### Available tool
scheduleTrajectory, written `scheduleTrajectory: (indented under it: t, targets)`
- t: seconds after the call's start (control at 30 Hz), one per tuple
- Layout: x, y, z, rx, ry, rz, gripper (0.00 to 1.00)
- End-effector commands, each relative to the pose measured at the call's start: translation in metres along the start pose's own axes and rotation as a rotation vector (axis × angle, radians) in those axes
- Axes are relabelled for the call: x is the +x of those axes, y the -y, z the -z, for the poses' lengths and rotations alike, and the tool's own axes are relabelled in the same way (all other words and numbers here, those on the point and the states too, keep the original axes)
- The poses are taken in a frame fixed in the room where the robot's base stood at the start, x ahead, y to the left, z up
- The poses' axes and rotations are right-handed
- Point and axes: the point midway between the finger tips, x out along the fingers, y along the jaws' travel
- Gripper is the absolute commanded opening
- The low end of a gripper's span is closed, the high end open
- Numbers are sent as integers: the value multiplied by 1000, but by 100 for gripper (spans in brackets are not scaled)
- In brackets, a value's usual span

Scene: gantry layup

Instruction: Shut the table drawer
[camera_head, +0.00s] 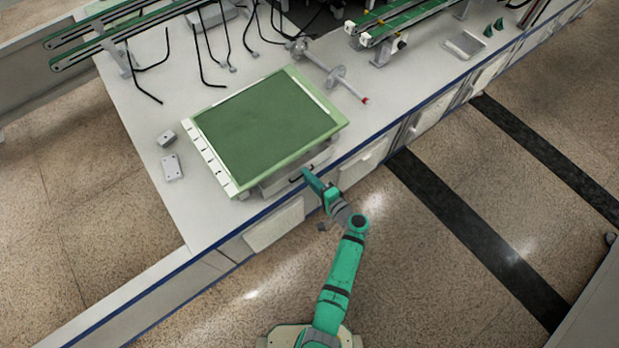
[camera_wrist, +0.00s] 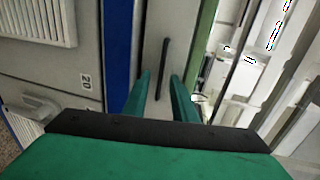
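The table drawer (camera_head: 321,160) is a light grey front under the green-topped panel (camera_head: 268,122), near the blue-edged front of the worktable. It has a dark bar handle (camera_head: 295,180). In the wrist view the drawer front (camera_wrist: 178,25) fills the upper middle, with its black handle (camera_wrist: 164,55) running nearly upright in the picture. My gripper (camera_head: 308,176) is at the drawer front by the handle. In the wrist view my gripper (camera_wrist: 162,76) has its two green fingers apart, with the handle between them in the picture. Contact with the handle and how far the drawer stands out cannot be told.
The worktable (camera_head: 150,105) carries two small grey blocks (camera_head: 172,167) at left, a metal shaft (camera_head: 330,74) behind the panel and green conveyors (camera_head: 405,18) at the back. Lower cabinet fronts (camera_head: 275,222) line the table below the blue edge.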

Motion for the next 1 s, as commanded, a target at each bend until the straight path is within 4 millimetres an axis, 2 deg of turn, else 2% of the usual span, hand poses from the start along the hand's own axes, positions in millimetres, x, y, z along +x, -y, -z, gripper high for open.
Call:
scheduleTrajectory:
  t: [0.17,0.27,0.3,1.0]
  targets:
    - [0,0,0,0,0,0,25]
    - [0,0,0,0,0,0,3]
    - [0,0,0,0,0,0,0]
    - [0,0,-1,0,3,0,0]
